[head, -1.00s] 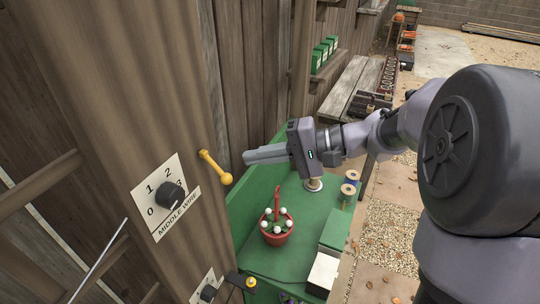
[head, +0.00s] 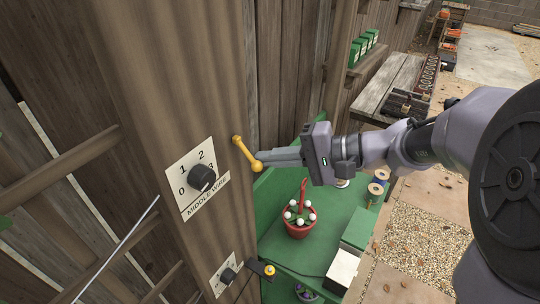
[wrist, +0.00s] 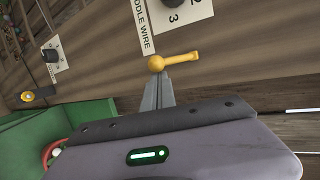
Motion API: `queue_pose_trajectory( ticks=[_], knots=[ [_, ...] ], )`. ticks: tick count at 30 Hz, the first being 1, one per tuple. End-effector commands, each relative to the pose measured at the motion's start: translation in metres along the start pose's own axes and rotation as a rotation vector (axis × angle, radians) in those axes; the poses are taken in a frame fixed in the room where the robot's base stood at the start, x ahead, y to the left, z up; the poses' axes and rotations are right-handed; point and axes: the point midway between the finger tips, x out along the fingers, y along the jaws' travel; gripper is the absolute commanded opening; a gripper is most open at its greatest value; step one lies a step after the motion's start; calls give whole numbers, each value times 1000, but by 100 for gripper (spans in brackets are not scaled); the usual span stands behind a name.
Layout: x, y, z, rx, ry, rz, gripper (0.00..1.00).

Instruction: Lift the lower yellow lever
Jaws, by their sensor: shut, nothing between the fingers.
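A yellow lever (head: 246,152) with a round ball end sticks out from the wooden post, beside the dial marked MIDDLE WIRE. It slants down to its ball in the head view. A second, lower yellow piece, a knob (head: 269,270) on a dark bracket, sits beside a lower dial; it also shows at the left of the wrist view (wrist: 28,96). My gripper (head: 262,158) is shut and empty, its fingertips at the upper lever's ball. In the wrist view the fingertips (wrist: 157,80) end right at the ball (wrist: 156,63); I cannot tell whether they touch.
The MIDDLE WIRE dial (head: 202,177) and a lower dial (head: 228,275) are on the post. A thin rod (head: 120,245) crosses at lower left.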

Motion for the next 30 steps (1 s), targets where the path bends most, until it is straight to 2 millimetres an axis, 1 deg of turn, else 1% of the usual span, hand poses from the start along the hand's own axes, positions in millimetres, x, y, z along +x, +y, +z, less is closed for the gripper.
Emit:
queue_pose_trajectory(
  ticks=[2, 25, 30],
  knots=[
    [-2, -4, 1, 3, 0, 18, 0],
    [-10, -10, 3, 45, 0, 164, 0],
    [-14, -16, 4, 62, 0, 228, 0]
  ],
)
